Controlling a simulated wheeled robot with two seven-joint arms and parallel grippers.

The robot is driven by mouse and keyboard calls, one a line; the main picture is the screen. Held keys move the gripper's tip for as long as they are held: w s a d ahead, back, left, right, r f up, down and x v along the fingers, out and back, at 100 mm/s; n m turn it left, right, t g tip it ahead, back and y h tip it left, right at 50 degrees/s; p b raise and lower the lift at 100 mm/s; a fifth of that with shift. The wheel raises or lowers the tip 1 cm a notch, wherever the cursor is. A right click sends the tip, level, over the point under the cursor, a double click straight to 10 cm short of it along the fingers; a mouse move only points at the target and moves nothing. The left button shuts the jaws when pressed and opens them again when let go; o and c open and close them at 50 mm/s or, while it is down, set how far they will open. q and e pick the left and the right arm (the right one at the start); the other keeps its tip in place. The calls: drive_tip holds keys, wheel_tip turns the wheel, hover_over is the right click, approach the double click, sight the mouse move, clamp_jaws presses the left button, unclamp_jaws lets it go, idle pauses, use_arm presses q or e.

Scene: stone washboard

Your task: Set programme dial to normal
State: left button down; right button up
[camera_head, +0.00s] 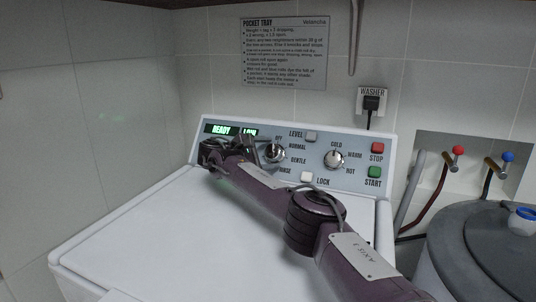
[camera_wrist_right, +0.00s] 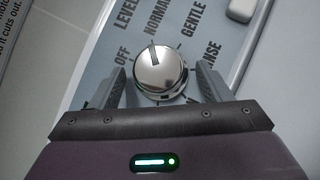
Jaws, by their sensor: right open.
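The programme dial (camera_head: 275,153) is a round silver knob on the washer's control panel, and it also shows in the right wrist view (camera_wrist_right: 161,78). Its labels are OFF, NORMAL, GENTLE and RINSE. In the right wrist view its dark pointer line aims up at about the start of the word NORMAL. My right gripper (camera_wrist_right: 160,74) is open, with one finger on each side of the dial and a small gap showing at each side. In the head view my right arm crosses the washer lid and partly hides the panel. My left gripper is not in view.
A second silver dial (camera_head: 334,158) has COLD, WARM and HOT labels. A red STOP button (camera_head: 377,148), a green START button (camera_head: 374,172), a LOCK button (camera_head: 307,177) and a LEVEL button (camera_head: 311,135) are nearby. The display (camera_head: 231,130) reads READY. The white lid (camera_head: 130,235) is clear at left.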

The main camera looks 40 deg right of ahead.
drive_tip(key=v, duration=0.7)
drive_tip(key=shift+a, duration=0.25)
